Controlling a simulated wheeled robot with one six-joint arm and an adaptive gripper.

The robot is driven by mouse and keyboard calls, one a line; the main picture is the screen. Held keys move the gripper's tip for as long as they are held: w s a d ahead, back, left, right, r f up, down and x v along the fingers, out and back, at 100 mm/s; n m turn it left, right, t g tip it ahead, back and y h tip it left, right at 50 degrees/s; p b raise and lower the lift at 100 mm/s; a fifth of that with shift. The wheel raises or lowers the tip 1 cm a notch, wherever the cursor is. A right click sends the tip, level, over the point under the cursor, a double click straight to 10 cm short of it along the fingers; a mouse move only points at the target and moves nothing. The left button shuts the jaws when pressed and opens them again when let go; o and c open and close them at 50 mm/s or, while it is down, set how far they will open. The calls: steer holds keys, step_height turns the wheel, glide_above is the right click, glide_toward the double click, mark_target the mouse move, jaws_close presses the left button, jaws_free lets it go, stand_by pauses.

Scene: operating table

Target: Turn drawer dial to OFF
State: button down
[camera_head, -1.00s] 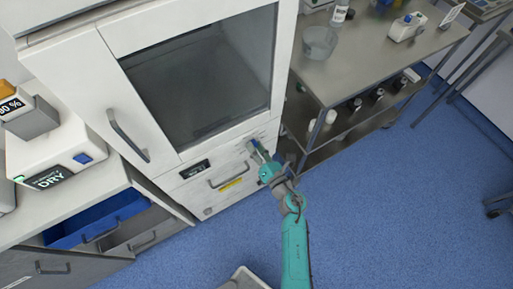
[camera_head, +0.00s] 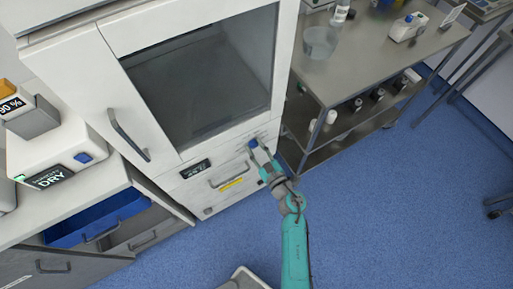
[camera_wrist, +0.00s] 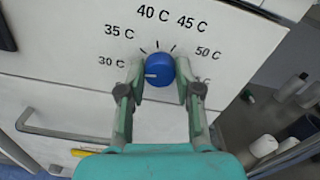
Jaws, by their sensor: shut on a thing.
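The blue round dial (camera_wrist: 160,72) sits on the white drawer front (camera_wrist: 60,80), under an arc of temperature labels from 30 C to 50 C. A further label at the right is partly hidden by a finger. A pale mark on the dial's face lies at its left side, towards 30 C. No OFF label is readable. My gripper (camera_wrist: 160,66) is shut on the dial, one finger on each side. In the head view the dial (camera_head: 253,143) shows at the drawer's upper right, with my gripper (camera_head: 259,151) at it.
A drawer handle (camera_head: 229,181) and a small dark display (camera_head: 196,169) are left of the dial. The glass-fronted cabinet (camera_head: 195,80) stands above. A metal trolley (camera_head: 375,50) with containers is close on the right. Blue floor (camera_head: 400,200) is open in front.

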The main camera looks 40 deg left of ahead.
steer(key=n, duration=0.4)
steer(key=shift+s+f+n, duration=0.1)
steer(key=shift+f+n, duration=0.05)
steer(key=shift+n, duration=2.05)
steer(key=c, duration=0.8)
jaws_free()
steer(key=v, duration=1.2)
